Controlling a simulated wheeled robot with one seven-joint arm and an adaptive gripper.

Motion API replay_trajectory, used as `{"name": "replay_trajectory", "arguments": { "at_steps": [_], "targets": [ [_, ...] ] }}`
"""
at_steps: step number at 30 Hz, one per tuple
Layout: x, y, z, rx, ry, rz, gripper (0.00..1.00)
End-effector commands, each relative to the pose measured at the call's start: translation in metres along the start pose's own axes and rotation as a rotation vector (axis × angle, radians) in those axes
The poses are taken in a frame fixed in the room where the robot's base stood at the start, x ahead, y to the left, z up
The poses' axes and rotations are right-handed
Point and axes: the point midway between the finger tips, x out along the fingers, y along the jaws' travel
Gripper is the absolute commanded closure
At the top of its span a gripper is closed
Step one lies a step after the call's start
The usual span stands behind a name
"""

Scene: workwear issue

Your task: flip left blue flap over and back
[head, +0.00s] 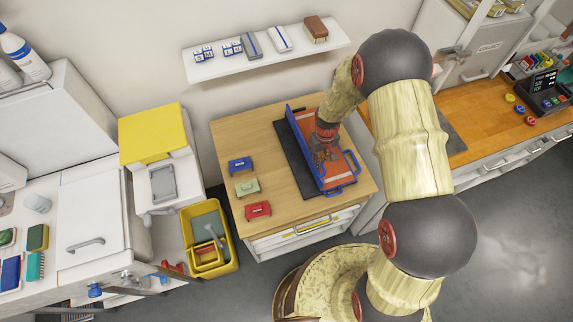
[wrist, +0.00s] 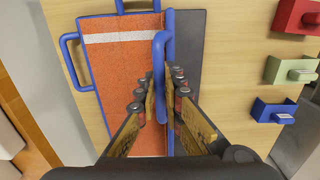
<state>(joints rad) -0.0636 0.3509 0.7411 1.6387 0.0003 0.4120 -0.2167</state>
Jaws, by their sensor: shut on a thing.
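The folding board has an orange panel (head: 338,168) with blue edging and handles, and lies on a dark mat (head: 289,150) on the wooden table. In the wrist view the orange panel (wrist: 105,70) has a white stripe across it. The left blue flap (head: 304,150) shows as a narrow blue strip along the board's left side and looks raised on edge. In the wrist view it is nearly edge-on, with its blue handle (wrist: 159,60) between my fingers. My gripper (wrist: 161,98) is shut on that handle. In the head view my gripper (head: 322,148) partly hides the board.
Blue (head: 240,164), green (head: 247,187) and red (head: 258,209) small holders stand left of the mat. A yellow bin (head: 211,245) is on the floor left of the table. A wall shelf (head: 267,55) hangs behind. A wooden counter (head: 500,122) is at right.

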Motion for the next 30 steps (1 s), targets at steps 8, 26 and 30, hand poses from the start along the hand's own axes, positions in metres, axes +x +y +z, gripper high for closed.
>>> {"name": "replay_trajectory", "arguments": {
  "at_steps": [8,26,30],
  "targets": [
    [0.004,0.02,0.0,0.001,-0.002,0.0,1.0],
    [0.011,0.04,-0.002,0.0,0.0,0.0,1.0],
    [0.01,0.04,-0.003,0.0,0.001,0.0,1.0]
  ]
}}
